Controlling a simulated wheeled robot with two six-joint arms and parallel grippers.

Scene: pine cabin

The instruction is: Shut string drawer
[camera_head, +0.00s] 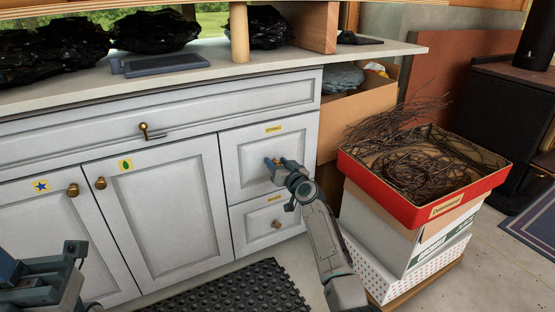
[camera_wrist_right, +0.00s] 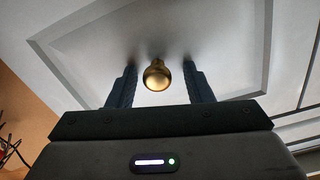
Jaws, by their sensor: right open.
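The upper small drawer (camera_head: 240,155) is in the right part of the white cabinet and bears a small yellow label (camera_head: 274,128); its writing is too small to read. Its front looks about level with the cabinet face. My right gripper (camera_head: 275,162) is at this drawer's front, over its knob. In the right wrist view, the brass knob (camera_wrist_right: 157,75) sits between the two open fingers of the right gripper (camera_wrist_right: 160,88), with gaps on both sides. My left gripper (camera_head: 75,250) is at the lower left, partly cut off, away from the drawer; its jaws are unclear.
A lower drawer (camera_head: 250,240) with its own label and knob is below. A wide drawer (camera_head: 60,145) and two doors fill the rest of the cabinet. A red box of twigs (camera_head: 420,212) stands on stacked boxes at right. A black mat (camera_head: 240,290) lies on the floor.

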